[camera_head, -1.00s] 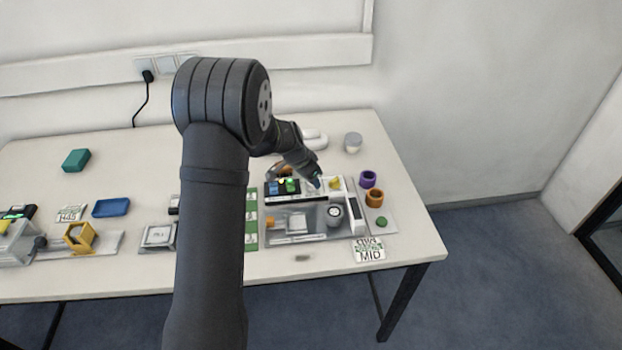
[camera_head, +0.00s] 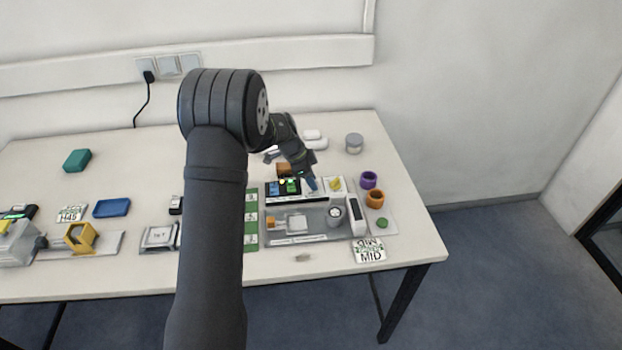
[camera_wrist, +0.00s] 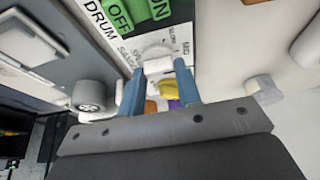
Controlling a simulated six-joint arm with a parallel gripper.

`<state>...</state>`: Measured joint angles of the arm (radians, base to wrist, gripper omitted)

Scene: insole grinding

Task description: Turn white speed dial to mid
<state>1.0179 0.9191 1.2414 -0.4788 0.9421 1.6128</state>
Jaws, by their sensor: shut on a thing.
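The white speed dial (camera_wrist: 158,56) shows in the wrist view, on a white plate with lettering around it. My gripper (camera_wrist: 160,80) has its two blue fingers on either side of the dial's raised grip and is shut on it. In the head view my gripper (camera_head: 311,184) reaches down to the machine's control panel, and the dial is hidden there by the fingers. The dial's pointing direction is hard to tell. A card reading MID (camera_head: 369,251) lies at the table's front right.
Green OFF and ON buttons (camera_wrist: 125,12) sit beside the dial. A yellow knob (camera_head: 335,184) is just right of my fingers. A grey drum (camera_head: 335,213) and a white upright block (camera_head: 358,216) stand in front. Purple (camera_head: 368,179) and orange (camera_head: 375,198) rings lie to the right.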

